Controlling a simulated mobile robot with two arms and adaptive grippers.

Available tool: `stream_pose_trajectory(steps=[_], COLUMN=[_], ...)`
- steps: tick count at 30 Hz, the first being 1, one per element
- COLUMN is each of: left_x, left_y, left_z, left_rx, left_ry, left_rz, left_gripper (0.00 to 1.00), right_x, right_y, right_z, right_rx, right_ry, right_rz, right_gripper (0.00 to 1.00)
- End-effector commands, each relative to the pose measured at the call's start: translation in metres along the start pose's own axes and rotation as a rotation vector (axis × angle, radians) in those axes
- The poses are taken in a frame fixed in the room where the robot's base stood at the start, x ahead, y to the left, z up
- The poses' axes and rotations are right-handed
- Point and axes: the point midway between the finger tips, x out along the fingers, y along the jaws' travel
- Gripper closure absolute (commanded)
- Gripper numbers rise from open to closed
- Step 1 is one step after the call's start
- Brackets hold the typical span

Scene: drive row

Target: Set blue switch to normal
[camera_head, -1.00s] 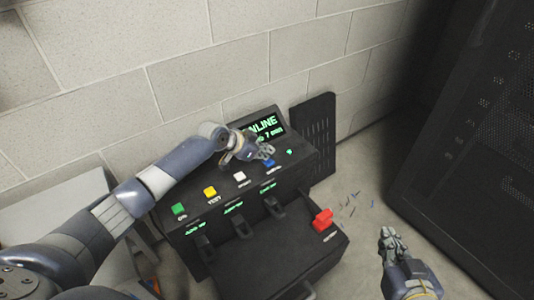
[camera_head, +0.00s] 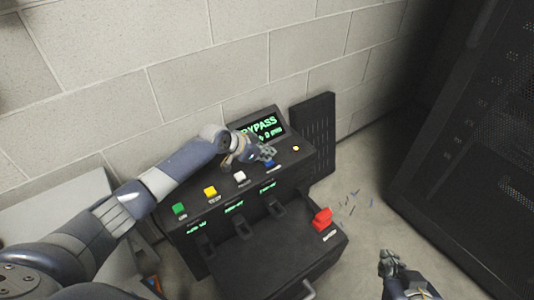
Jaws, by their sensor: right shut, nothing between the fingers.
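The blue switch (camera_head: 270,163) is at the right end of a row on the black console (camera_head: 255,187). My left gripper (camera_head: 268,155) is right at the blue switch and partly covers it; whether its fingers touch it or are open cannot be told. The console's screen (camera_head: 262,128) reads "BYPASS" in green, with a smaller line below. A small orange light (camera_head: 295,148) glows right of the blue switch. My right gripper (camera_head: 389,262) is shut and empty, over the floor at the lower right.
Green (camera_head: 179,209), yellow (camera_head: 211,192) and white (camera_head: 239,176) switches sit left of the blue one. A red switch (camera_head: 322,218) stands on the console's lower front. A block wall (camera_head: 180,90) is behind; a dark rack (camera_head: 470,140) is at right. Floor between is mostly clear, with small scraps.

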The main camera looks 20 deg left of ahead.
Motion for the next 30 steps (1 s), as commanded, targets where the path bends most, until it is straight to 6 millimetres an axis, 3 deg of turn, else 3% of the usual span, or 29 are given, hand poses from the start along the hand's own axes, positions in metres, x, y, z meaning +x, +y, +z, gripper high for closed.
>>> stream_pose_trajectory(steps=[12,26,30], left_x=[0.000,-0.002,-0.005], left_y=[0.004,0.004,0.004], left_z=[0.001,-0.002,-0.005], left_rx=[0.000,0.000,0.000], left_ry=[-0.003,-0.001,-0.001], left_rz=[0.002,0.001,0.000], left_gripper=[1.00,1.00,1.00], right_x=[-0.005,-0.007,-0.014], right_y=[0.002,0.002,0.005], right_z=[0.023,0.026,0.044], right_rx=[0.002,0.005,0.010], right_ry=[-0.097,-0.115,-0.213], right_rz=[0.003,0.004,0.011], right_gripper=[1.00,1.00,1.00])
